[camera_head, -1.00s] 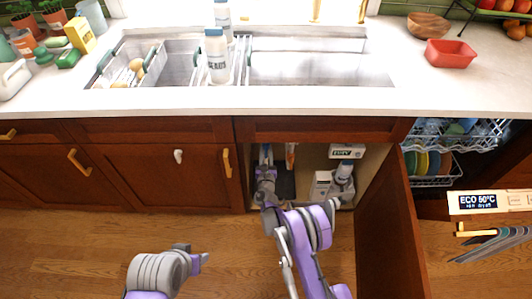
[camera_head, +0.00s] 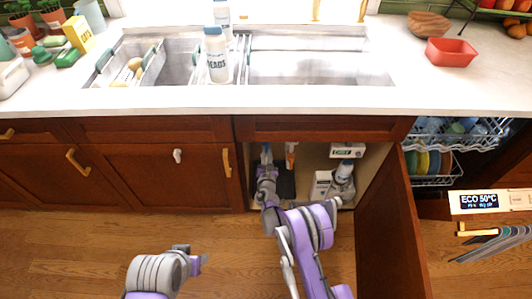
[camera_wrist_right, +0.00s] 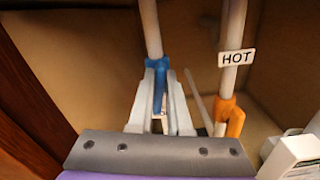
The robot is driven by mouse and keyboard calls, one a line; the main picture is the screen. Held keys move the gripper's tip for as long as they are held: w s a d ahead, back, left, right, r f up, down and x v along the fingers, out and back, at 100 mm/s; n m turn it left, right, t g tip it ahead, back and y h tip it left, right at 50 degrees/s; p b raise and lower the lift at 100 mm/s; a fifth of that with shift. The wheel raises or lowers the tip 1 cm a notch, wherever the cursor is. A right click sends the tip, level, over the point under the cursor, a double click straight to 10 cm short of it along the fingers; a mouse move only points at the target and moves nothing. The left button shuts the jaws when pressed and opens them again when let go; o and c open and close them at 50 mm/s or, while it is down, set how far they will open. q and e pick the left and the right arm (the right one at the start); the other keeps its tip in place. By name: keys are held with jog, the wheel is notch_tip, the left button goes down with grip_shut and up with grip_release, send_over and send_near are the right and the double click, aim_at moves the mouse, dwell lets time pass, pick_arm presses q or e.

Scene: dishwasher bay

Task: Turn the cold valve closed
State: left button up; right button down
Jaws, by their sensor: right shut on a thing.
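The blue cold valve handle (camera_wrist_right: 158,70) sits on a white vertical pipe in the right wrist view. It hangs roughly in line with its pipe. My right gripper (camera_wrist_right: 159,88) has its two fingers closed around the handle from either side. In the head view my right gripper (camera_head: 266,165) reaches into the open cabinet under the sink, and it mostly hides the blue handle there. My left gripper (camera_head: 203,260) is low in front of the cabinets, away from the valves; its fingers are not clear.
The orange valve (camera_wrist_right: 230,115), on the pipe with the HOT label (camera_wrist_right: 237,57), is just right of my gripper. White boxes and a bottle (camera_head: 343,172) stand at the cabinet's right. The open cabinet door (camera_head: 388,225) bounds the right side.

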jog(key=shift+d+f+m+b, duration=0.15)
jog(key=shift+d+f+m, duration=0.15)
jog(key=shift+m, duration=2.25)
jog(key=shift+d+f+m+b, duration=0.2)
jog(key=shift+f+m, duration=0.05)
jog(key=shift+m, duration=2.25)
jog(key=shift+d+f+m+b, duration=0.15)
jog(key=shift+d+f+m, duration=0.15)
jog(key=shift+m, duration=2.25)
jog(key=c, duration=0.9)
grip_release()
jog(key=shift+o, duration=0.2)
jog(key=shift+a, duration=0.1)
